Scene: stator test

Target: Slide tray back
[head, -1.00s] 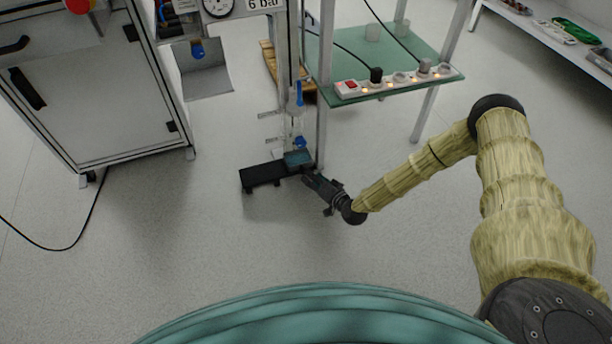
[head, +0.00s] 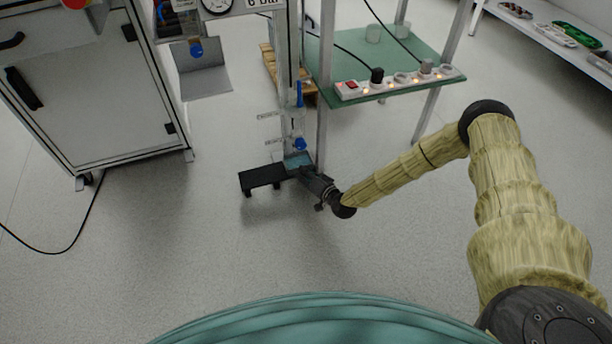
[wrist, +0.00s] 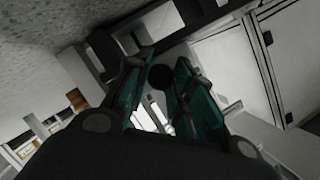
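The tray appears to be the low black flat piece (head: 262,177) on short legs, seen near the floor at the foot of the metal frame in the head view. My gripper (head: 303,172) reaches in from the right, close beside that end. In the wrist view, the two teal fingers of my gripper (wrist: 163,62) stand apart. A round black knob (wrist: 160,77) shows between them, with a bright gap below it. Whether either finger touches the knob is hard to tell. A black bar (wrist: 205,38) crosses beyond the fingertips.
A white cabinet (head: 90,110) is at the left. The floor in front is clear.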

